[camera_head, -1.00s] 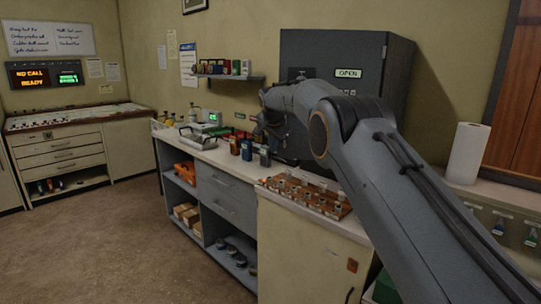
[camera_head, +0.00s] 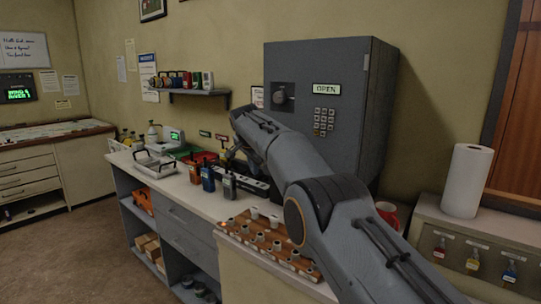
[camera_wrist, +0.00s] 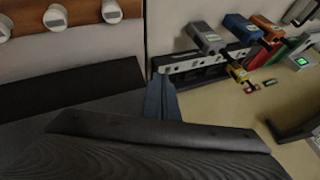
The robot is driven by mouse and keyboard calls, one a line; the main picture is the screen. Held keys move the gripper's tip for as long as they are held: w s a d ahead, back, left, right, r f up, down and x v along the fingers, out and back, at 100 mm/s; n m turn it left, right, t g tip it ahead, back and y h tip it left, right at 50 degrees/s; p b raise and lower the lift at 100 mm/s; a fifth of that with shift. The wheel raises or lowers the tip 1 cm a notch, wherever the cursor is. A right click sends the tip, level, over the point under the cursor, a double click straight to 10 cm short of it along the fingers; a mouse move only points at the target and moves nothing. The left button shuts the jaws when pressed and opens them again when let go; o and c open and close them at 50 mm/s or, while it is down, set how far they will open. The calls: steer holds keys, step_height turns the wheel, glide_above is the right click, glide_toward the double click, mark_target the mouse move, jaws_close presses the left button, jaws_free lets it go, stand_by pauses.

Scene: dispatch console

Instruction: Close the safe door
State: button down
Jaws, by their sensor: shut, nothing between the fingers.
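The grey safe (camera_head: 350,80) stands on the counter against the back wall. Its front carries a round dark handle (camera_head: 283,93), a keypad (camera_head: 324,122) and a sign (camera_head: 326,90) reading OPEN. My arm hides the lower front, and I cannot tell from this angle how far the door stands from the body. My gripper (camera_head: 232,156) hangs over the counter, left of the safe and apart from it. In the wrist view my gripper (camera_wrist: 161,100) shows as narrow blue-grey fingers, shut and empty. The safe is not clearly seen there.
Radios (camera_head: 208,178) stand on the counter below my gripper, with a wooden rack of pegs (camera_head: 268,240) nearer. A wall shelf (camera_head: 185,93) is left of the safe. A red mug (camera_head: 387,213) and paper roll (camera_head: 467,180) are to the right.

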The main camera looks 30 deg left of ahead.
steer(key=d+b+v, duration=0.1)
steer(key=b+v, duration=0.3)
steer(key=v, duration=0.5)
steer(key=shift+w+r, duration=0.3)
steer(key=shift+r, duration=0.05)
stand_by(0.4)
